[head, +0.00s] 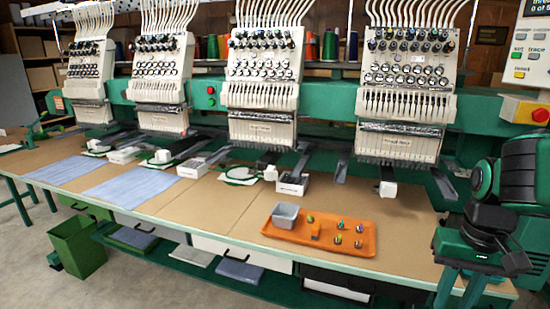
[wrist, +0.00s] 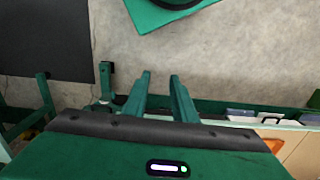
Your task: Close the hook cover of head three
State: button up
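Four embroidery heads stand in a row in the head view. The third head from the left (head: 262,85) hangs above the tan table. Below it are a green hoop (head: 239,175), a small white block (head: 270,173) and dark arm-like parts. I cannot tell which small part is the hook cover, or whether it stands open. My gripper (head: 457,298) is at the lower right of the head view, pointing down by the table's right end, far from that head. In the wrist view my gripper (wrist: 160,78) has its two green fingers apart, with nothing between them.
An orange tray (head: 352,245) with a grey bin (head: 286,215) and several small coloured parts lies on the table's right half. An open white box (head: 292,184) stands near the third head. Blue cloths (head: 130,183) lie at left. A green bin (head: 77,247) stands on the floor.

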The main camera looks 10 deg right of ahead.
aim_at(270, 174)
jog(key=k, duration=0.65)
jog(key=z, duration=0.05)
jog(key=i, duration=1.7)
jog(key=u, duration=0.6)
